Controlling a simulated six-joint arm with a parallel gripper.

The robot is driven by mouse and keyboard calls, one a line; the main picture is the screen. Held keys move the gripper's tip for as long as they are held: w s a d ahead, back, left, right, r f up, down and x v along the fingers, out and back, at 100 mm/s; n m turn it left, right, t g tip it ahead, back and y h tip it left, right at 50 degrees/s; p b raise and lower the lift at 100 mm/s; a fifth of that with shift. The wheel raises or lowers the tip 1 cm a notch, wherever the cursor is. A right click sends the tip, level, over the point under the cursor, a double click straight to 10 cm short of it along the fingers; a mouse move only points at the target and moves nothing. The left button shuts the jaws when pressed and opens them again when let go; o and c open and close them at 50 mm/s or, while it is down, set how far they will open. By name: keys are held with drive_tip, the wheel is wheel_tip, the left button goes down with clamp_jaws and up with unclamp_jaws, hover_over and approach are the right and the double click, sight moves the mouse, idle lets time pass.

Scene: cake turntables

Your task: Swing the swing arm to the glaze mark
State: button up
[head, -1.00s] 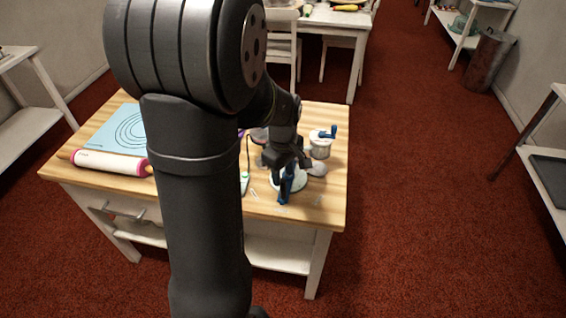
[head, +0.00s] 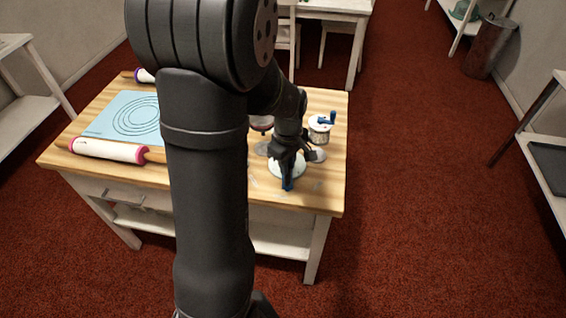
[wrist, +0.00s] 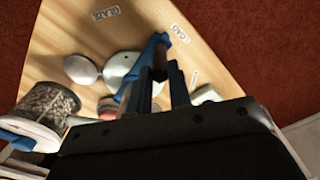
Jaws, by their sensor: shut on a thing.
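The blue swing arm (head: 288,184) stands at the front edge of a white round turntable (head: 291,172) on the wooden table. In the wrist view the blue arm (wrist: 157,45) reaches over the turntable disc (wrist: 121,66). My gripper (head: 287,160) is above the turntable, shut on the swing arm; its fingers (wrist: 149,82) partly cover the blue part. The glaze mark (wrist: 105,13) is a white label on the wood in the wrist view, left of the arm's upper end. Another label, apparently reading LOAD (wrist: 181,33), lies right of that end.
A white drum with a blue crank (head: 320,128) stands behind and right of the turntable. A small pale disc (head: 318,155) lies between them. A blue mat (head: 125,116) and a rolling pin (head: 108,150) lie at the left. The table's right edge is close.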

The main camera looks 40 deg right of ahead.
drive_tip(key=shift+s+d, duration=0.35)
drive_tip(key=shift+d, duration=0.35)
drive_tip(key=shift+s+d, duration=0.2)
drive_tip(key=shift+d, duration=0.45)
drive_tip(key=shift+s+d, duration=0.2)
drive_tip(key=shift+d, duration=1.9)
